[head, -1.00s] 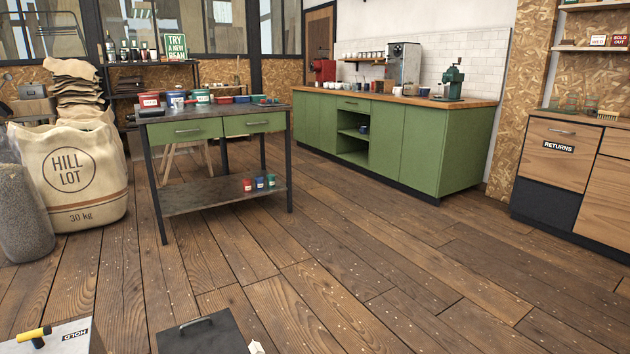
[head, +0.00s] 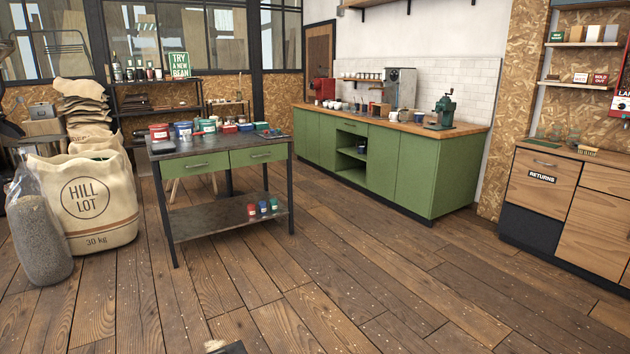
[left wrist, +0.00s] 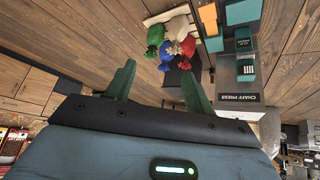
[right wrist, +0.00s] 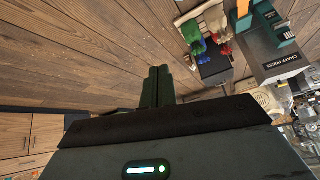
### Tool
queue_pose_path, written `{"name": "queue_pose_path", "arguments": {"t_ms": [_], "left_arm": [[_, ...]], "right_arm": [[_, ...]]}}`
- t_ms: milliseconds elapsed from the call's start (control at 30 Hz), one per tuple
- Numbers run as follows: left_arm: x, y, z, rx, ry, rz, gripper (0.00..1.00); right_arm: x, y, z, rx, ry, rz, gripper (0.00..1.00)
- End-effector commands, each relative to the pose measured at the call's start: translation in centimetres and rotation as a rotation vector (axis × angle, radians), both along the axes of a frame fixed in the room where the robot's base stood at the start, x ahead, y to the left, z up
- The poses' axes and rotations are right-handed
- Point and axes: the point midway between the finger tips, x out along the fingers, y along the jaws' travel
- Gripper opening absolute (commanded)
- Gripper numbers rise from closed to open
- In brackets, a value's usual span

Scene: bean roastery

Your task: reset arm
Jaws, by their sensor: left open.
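Neither gripper shows in the head view. In the left wrist view my left gripper (left wrist: 158,88) is open, its two green fingers well apart with nothing between them. In the right wrist view my right gripper (right wrist: 159,86) has its fingers together and nothing visible between them. Beyond both grippers are wooden floor boards and colored bags (left wrist: 174,45), which also show in the right wrist view (right wrist: 207,42).
A chaff press (left wrist: 240,65) stands near the bags. In the head view, a dark table (head: 225,142) with tins is ahead, a HILL LOT sack (head: 92,205) at left, a green counter (head: 415,170) behind and a RETURNS cabinet (head: 540,200) at right.

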Motion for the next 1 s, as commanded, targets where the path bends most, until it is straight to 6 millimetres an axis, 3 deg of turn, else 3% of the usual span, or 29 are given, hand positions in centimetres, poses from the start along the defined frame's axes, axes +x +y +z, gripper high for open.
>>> {"name": "queue_pose_path", "arguments": {"t_ms": [33,100,333,500,1000], "left_arm": [[1.5,-0.1,2.7,-0.001,-0.04,0.001,0.53],[2.6,-0.1,4.7,-0.003,-0.074,0.002,0.53],[6.0,-0.2,9.9,-0.006,-0.175,0.004,0.53],[6.7,-0.3,10.9,-0.007,-0.198,0.004,0.53],[6.6,-0.3,10.8,-0.007,-0.195,0.003,0.53]], "right_arm": [[1.6,0.1,2.7,0.002,-0.042,-0.001,0.0],[2.9,0.1,4.9,0.004,-0.081,-0.003,0.0],[6.0,0.2,9.8,0.006,-0.175,-0.007,0.0],[6.8,0.3,11.0,0.008,-0.201,-0.009,0.0],[6.7,0.3,10.8,0.008,-0.197,-0.009,0.0]]}}
